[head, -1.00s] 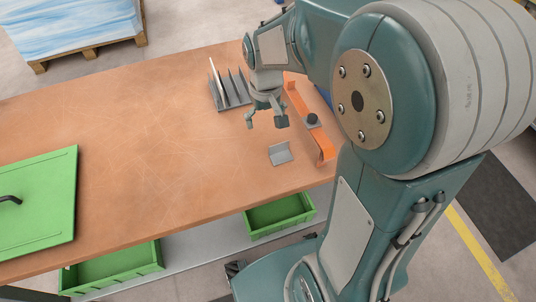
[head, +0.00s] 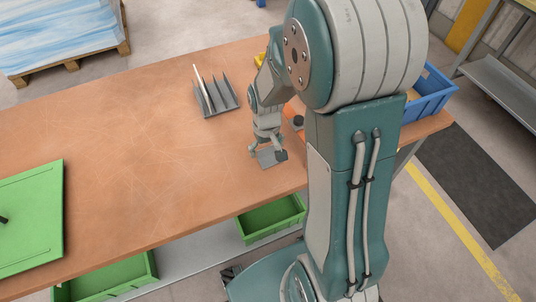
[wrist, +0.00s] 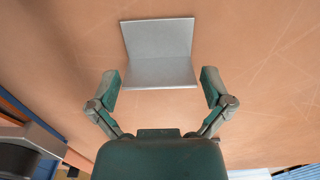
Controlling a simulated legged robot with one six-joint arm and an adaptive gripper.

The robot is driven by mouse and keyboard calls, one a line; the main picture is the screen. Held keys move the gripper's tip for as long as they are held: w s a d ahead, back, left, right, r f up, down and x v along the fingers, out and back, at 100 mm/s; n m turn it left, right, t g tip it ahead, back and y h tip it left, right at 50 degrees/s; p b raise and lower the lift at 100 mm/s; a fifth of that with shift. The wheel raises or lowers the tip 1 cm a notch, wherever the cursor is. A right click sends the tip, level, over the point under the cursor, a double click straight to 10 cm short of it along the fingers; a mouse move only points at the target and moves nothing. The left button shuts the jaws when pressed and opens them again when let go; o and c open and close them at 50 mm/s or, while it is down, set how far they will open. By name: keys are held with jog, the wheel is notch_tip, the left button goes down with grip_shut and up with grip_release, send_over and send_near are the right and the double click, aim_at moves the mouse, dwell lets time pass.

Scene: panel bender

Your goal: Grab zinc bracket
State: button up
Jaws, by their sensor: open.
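The zinc bracket (head: 268,158) is a small grey L-shaped sheet piece on the brown bench top. In the wrist view the bracket (wrist: 160,55) lies at the upper middle, its lower part reaching between the fingertips. My gripper (head: 267,152) is just above the bracket in the head view and hides part of it. In the wrist view my gripper (wrist: 159,88) is open, one finger on each side of the bracket's lower part. I cannot tell whether a finger touches it.
A grey slotted rack (head: 216,98) with a pale sheet stands behind. An orange part (head: 291,112) is partly hidden behind my arm. A blue bin (head: 432,95) is at the bench's right end. A green panel (head: 30,215) lies left. A green drawer (head: 270,220) sits below. The middle bench is clear.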

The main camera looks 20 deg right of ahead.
jog(key=shift+f, duration=0.2)
jog(key=c, duration=0.9)
